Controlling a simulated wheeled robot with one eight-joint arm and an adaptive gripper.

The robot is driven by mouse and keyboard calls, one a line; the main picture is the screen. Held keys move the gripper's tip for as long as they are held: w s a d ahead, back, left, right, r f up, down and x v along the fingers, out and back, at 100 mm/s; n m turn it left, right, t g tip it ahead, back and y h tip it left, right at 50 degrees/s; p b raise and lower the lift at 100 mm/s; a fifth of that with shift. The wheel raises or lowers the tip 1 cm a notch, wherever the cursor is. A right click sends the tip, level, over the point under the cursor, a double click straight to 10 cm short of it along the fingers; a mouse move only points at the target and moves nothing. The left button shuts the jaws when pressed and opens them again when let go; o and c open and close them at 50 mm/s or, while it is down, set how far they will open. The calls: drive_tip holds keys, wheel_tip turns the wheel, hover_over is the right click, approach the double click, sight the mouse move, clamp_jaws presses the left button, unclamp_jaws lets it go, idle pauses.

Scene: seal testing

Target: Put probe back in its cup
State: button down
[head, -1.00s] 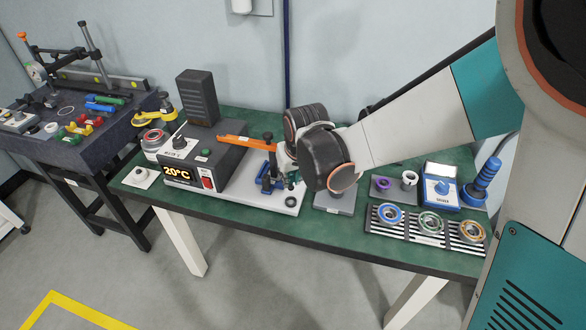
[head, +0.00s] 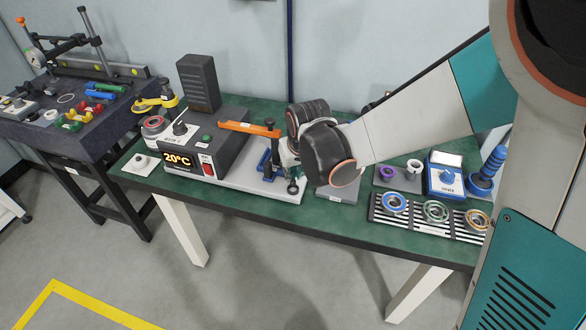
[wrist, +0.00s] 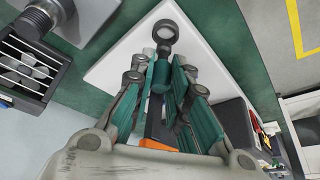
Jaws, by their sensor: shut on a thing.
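My gripper (wrist: 162,80) is shut on a slim dark grey and teal piece, which I take to be the probe (wrist: 161,72). A grey ring (wrist: 166,32) shows at its far end, over the white base plate. In the head view the ring (head: 292,188) is just below my gripper, near the plate's front right end; any gap to the plate is unclear. My arm hides most of the gripper there. I cannot tell for sure which thing is the probe's cup. A white cup-like cylinder (head: 412,169) stands to the right, beside a purple ring (head: 386,173).
Close left of my gripper are the clamp's orange lever (head: 248,129) and dark post, with the 20°C unit (head: 190,158) beyond. A striped rack (head: 425,228) with three rings is at front right. Behind it stand a blue box (head: 445,178) and blue handle (head: 490,168).

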drive_tip(key=shift+f+b, duration=0.7)
drive_tip(key=shift+f, duration=0.3)
drive_tip(key=shift+f+b, duration=0.45)
drive_tip(key=shift+f, duration=0.15)
drive_tip(key=c, duration=1.5)
unclamp_jaws()
drive_tip(key=shift+o, duration=0.2)
drive_tip(key=shift+r, duration=0.1)
drive_tip(key=shift+r+p, duration=3.05)
drive_tip(key=shift+r, duration=0.95)
